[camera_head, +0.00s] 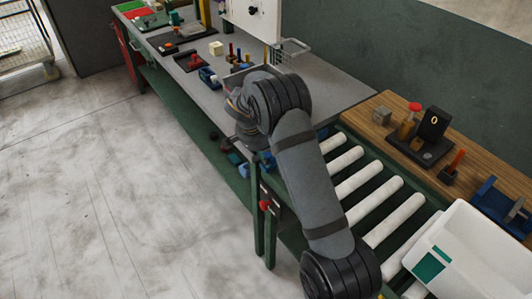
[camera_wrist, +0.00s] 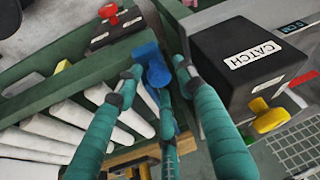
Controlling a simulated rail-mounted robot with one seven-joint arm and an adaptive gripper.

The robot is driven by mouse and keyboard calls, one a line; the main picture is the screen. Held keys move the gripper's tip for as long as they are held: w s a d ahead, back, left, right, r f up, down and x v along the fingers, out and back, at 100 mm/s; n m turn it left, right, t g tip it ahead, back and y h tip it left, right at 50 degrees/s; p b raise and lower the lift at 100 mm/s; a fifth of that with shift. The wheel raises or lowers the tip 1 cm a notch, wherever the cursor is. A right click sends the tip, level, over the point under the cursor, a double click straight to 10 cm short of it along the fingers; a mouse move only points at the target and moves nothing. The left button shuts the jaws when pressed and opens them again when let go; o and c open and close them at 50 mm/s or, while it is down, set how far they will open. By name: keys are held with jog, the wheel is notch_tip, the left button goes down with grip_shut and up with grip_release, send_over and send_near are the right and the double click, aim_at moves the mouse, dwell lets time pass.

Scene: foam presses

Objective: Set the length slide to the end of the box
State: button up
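My gripper (camera_wrist: 158,72) points down with its teal fingers spread apart. A blue knob-like part (camera_wrist: 153,63) shows between and beyond the fingertips, beside a green rail; I cannot tell whether the fingers touch it, or whether it is the length slide. In the head view my arm reaches over the near edge of the grey bench, and my fingers are mostly hidden behind it. A white box (camera_head: 478,262) with a green label stands at the lower right on the roller conveyor; it may be the task's box.
A black block marked CATCH (camera_wrist: 245,58) stands close right of my fingers, with a yellow knob (camera_wrist: 268,115) at its front. White rollers (camera_head: 385,195) run beside the bench. A wooden shelf (camera_head: 460,150) holds a black counter (camera_head: 434,122). Small fixtures crowd the grey bench (camera_head: 330,82).

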jog(key=shift+w, duration=0.1)
grip_shut()
jog(key=shift+r, duration=0.1)
dwell(0.4)
